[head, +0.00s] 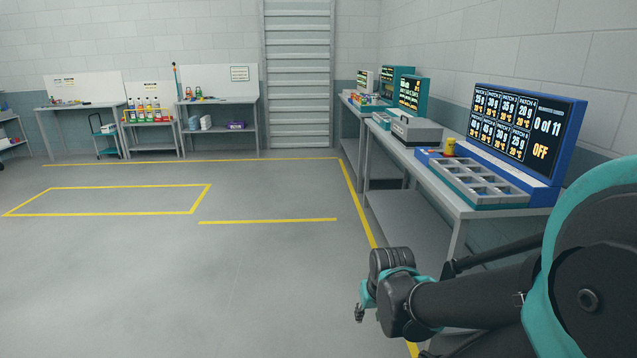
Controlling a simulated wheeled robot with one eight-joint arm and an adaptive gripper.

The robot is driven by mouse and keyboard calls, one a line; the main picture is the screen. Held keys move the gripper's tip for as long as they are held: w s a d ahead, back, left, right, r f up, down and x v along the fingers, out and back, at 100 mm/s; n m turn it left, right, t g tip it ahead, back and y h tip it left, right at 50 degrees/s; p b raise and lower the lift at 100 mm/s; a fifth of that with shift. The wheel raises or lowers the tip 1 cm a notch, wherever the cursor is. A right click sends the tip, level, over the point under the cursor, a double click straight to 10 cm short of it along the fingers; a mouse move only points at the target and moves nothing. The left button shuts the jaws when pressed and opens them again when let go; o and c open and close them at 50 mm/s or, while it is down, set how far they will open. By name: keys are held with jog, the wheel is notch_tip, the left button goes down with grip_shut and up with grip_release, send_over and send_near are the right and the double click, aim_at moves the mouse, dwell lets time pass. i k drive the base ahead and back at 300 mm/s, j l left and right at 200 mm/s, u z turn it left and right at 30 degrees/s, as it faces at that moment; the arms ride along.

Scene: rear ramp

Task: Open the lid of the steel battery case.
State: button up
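A grey box with a dark handle on its lid, which looks like the steel battery case (417,132), stands on the right-hand bench, beyond the tray. Its lid looks shut. It is small in the head view, so a latch cannot be made out. My gripper (361,308) is at the lower middle of the view, at the end of my dark arm. It is out over the floor, in front of the bench and well apart from the case. Its fingers are small and seen partly from the side, so their opening is unclear.
The bench (448,206) runs along the right wall. A compartment tray (478,184), a yellow cup (449,147) and a large display (525,130) are on it. More screens stand farther back. The floor (270,250) left of the bench is open, with yellow lines.

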aim_at(410, 129)
jog(key=i+z, duration=0.15)
jog(key=i, duration=0.3)
jog(key=i+j+z, duration=0.2)
jog(key=i, duration=0.25)
jog(key=i+j+z, duration=0.15)
jog(key=i, duration=0.3)
jog(key=i+j+z, duration=0.15)
jog(key=i, duration=0.25)
